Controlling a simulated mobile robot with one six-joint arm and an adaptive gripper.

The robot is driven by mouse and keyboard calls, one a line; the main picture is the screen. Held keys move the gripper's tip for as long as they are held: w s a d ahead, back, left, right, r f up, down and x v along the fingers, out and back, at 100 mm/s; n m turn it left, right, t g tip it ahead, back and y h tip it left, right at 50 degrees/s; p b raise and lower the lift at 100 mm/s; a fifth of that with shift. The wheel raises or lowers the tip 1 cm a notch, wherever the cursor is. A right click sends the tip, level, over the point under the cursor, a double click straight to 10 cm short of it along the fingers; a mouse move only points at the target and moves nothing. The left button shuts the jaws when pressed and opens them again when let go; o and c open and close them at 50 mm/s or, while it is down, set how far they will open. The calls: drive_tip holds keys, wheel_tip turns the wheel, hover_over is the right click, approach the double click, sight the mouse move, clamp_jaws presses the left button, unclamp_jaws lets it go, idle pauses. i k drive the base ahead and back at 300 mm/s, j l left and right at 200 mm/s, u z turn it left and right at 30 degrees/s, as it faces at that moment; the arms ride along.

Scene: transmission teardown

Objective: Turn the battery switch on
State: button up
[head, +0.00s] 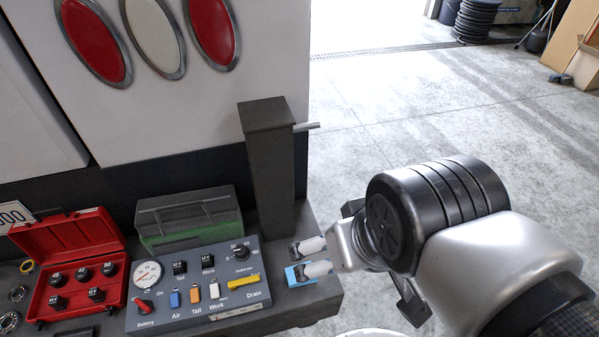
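The battery switch (143,305) is a red knob at the lower left corner of a grey control panel (180,317). The word "Battery" is printed below it and "On" above and to its right. The knob looks tilted, but its exact setting is too small to read. My gripper (347,248) is at the end of my arm, right of the panel and well apart from the switch.
The panel also has a gauge (147,274), coloured rockers, a black dial (241,252) and a yellow handle (244,282). A red socket case (72,235) stands open to the left. A green-grey box (188,218) and dark post (268,165) stand behind.

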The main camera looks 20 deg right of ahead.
sight(145, 307)
drive_tip(key=j+u, duration=0.1)
drive_tip(key=u, duration=0.9)
drive_tip(key=j+u, duration=0.1)
drive_tip(key=u, duration=0.4)
drive_tip(key=i+j+z, duration=0.1)
drive_tip(key=i+j, duration=0.15)
drive_tip(key=i+j+z, duration=0.15)
drive_tip(key=j, duration=0.35)
drive_tip(key=i+j+z, duration=0.1)
drive_tip(key=i+j, duration=0.2)
drive_tip(key=j, duration=0.1)
